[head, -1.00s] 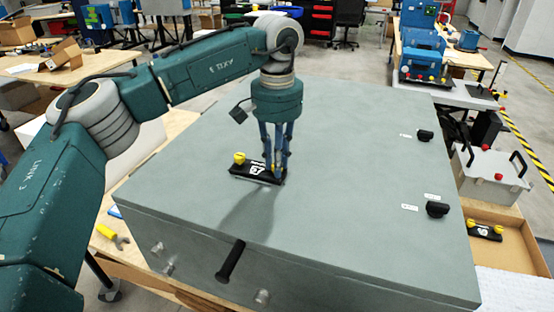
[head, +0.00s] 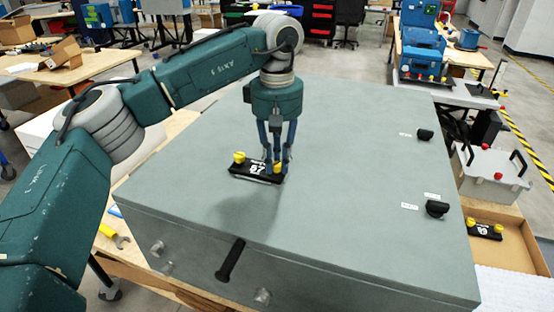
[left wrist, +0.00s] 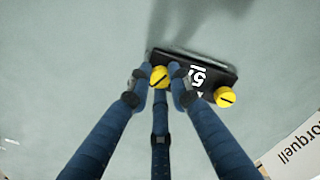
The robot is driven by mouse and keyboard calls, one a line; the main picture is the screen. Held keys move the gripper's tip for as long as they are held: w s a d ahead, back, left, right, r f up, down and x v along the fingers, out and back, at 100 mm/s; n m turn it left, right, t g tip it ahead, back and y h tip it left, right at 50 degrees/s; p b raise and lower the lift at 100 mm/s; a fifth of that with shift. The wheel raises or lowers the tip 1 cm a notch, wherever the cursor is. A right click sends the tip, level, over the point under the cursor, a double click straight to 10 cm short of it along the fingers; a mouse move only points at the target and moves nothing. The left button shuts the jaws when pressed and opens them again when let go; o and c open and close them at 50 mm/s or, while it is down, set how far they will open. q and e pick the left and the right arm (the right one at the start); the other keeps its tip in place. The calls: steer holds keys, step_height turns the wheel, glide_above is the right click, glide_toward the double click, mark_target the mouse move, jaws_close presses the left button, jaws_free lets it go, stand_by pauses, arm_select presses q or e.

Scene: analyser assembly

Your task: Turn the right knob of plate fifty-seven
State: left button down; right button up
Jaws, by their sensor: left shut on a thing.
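Plate fifty-seven (head: 250,173) is a black plate with white markings and two yellow knobs, lying on the grey cabinet top. Its left knob (head: 239,157) stands free. In the left wrist view the plate (left wrist: 212,66) appears inverted, with the free knob (left wrist: 225,97) on the right. My left gripper (head: 277,169) points straight down over the plate's right end, shut on the right knob (left wrist: 159,77). The knob sits between its blue fingers, which hide much of it in the head view. My right gripper is not in view.
The grey cabinet top (head: 330,200) is broad and mostly clear. Two black knobs (head: 437,209) (head: 425,135) stand on its right side. A black handle (head: 230,260) is on its front. A similar black plate (head: 484,231) lies in a box at the right.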

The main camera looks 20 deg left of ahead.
arm_select(q)
steer(key=n, duration=0.3)
steer(key=shift+n, duration=0.4)
steer(key=n, duration=0.3)
steer(key=shift+n, duration=0.3)
steer(key=n+b, duration=0.1)
steer(key=n, duration=0.5)
steer(key=n+b, duration=0.1)
steer(key=n, duration=0.5)
steer(key=shift+f+n, duration=0.1)
steer(key=shift+n, duration=0.2)
steer(key=n+b, duration=0.1)
steer(key=n, duration=0.5)
steer(key=n+b, duration=0.1)
steer(key=n, duration=0.5)
steer(key=shift+s+f+n+b, duration=0.1)
steer(key=shift+n+b, duration=0.25)
steer(key=shift+n, duration=0.05)
steer(key=n+b, duration=0.1)
steer(key=n, duration=0.5)
steer(key=shift+b, duration=0.4)
steer(key=n+b, duration=0.2)
steer(key=n, duration=0.4)
steer(key=shift+f+n, duration=0.1)
steer(key=shift+n, duration=0.2)
steer(key=n+b, duration=0.1)
steer(key=n, duration=0.2)
steer(key=shift+b, duration=0.3)
steer(key=shift+n+b, duration=0.45)
steer(key=shift+n, duration=1.25)
